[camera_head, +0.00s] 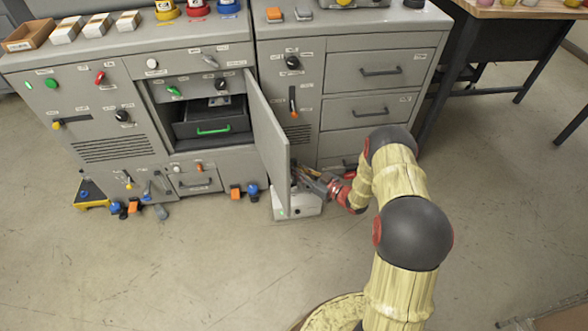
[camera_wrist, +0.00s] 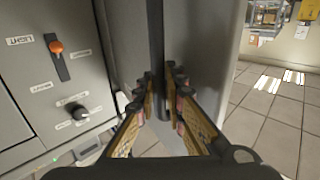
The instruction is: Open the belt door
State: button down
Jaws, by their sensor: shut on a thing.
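A grey cabinet door (camera_head: 267,145) stands swung out from the left cabinet, roughly at a right angle to its front; I take it as the belt door, though no label on it is readable. Its grey panel also fills the middle of the wrist view (camera_wrist: 203,70). My gripper (camera_head: 305,179) is at the door's right side, near its lower outer part. In the wrist view my gripper's fingers (camera_wrist: 162,85) are shut around a dark vertical bar (camera_wrist: 156,40) along the panel, seemingly the door's handle. The door partly hides the contact in the head view.
Behind the doorway is an open compartment with a dark drawer with a green handle (camera_head: 213,130). A white box (camera_head: 303,206) lies on the floor below the door. The right cabinet's drawers (camera_head: 377,71) stand close behind my gripper. Floor in front is clear.

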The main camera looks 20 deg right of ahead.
jog(key=shift+s+f, duration=0.1)
jog(key=c, duration=1.9)
grip_release()
jog(key=shift+d, duration=0.1)
jog(key=v, duration=1.1)
jog(key=shift+s+d, duration=0.25)
jog(key=shift+s, duration=0.05)
